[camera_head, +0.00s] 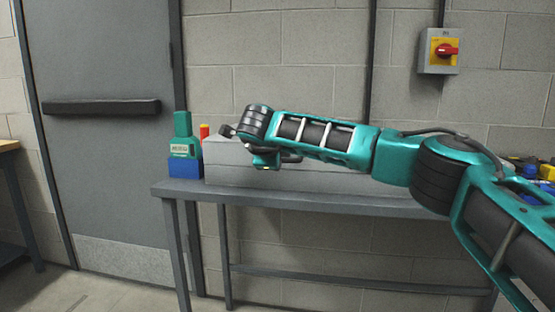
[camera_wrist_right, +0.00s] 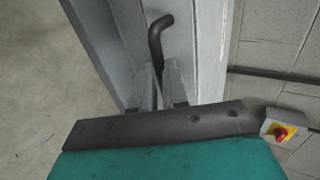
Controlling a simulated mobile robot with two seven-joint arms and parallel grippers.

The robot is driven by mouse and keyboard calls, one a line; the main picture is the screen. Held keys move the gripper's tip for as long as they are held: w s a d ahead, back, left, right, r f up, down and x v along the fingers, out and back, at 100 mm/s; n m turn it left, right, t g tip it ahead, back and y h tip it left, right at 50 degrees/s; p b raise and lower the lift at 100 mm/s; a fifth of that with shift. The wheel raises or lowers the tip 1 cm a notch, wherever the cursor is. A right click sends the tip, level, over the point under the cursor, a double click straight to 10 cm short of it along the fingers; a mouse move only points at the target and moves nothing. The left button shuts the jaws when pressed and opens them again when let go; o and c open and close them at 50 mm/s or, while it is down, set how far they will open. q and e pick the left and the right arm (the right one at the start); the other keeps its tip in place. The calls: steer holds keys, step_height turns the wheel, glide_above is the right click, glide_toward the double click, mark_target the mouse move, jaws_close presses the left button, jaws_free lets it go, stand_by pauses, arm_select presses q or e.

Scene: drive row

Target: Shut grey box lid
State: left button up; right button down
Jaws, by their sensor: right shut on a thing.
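The grey box (camera_head: 345,178) stands on the table against the wall in the head view, long side facing me. Its top looks about level, but my right arm hides much of it, and I cannot tell whether the lid is fully down. In the right wrist view a bent black handle (camera_wrist_right: 157,38) runs along the light grey box surface (camera_wrist_right: 206,50). My right gripper (camera_wrist_right: 160,78) is shut on the lower end of this handle. In the head view its fingertips are hidden at the box front. My left gripper is not in view.
A grey table (camera_head: 300,200) carries the box. Yellow and blue items (camera_head: 545,172) lie at far right. A red-and-yellow switch (camera_head: 440,51) is on the wall. A grey door (camera_head: 100,70) is at left.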

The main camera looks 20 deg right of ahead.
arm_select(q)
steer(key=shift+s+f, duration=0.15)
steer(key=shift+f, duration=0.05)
arm_select(e)
steer(key=f, duration=0.3)
steer(key=shift+s+a+f+g, duration=0.1)
steer(key=shift+s+a+g, duration=0.2)
steer(key=c, duration=1.4)
jaws_free()
steer(key=shift+s, duration=0.1)
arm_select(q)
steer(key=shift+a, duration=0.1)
arm_select(e)
steer(key=shift+o, duration=1.3)
steer(key=shift+d, duration=0.1)
arm_select(q)
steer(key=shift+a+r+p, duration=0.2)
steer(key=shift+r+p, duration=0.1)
steer(key=shift+p, duration=0.5)
arm_select(e)
steer(key=r+v, duration=0.1)
steer(key=v, duration=1.2)
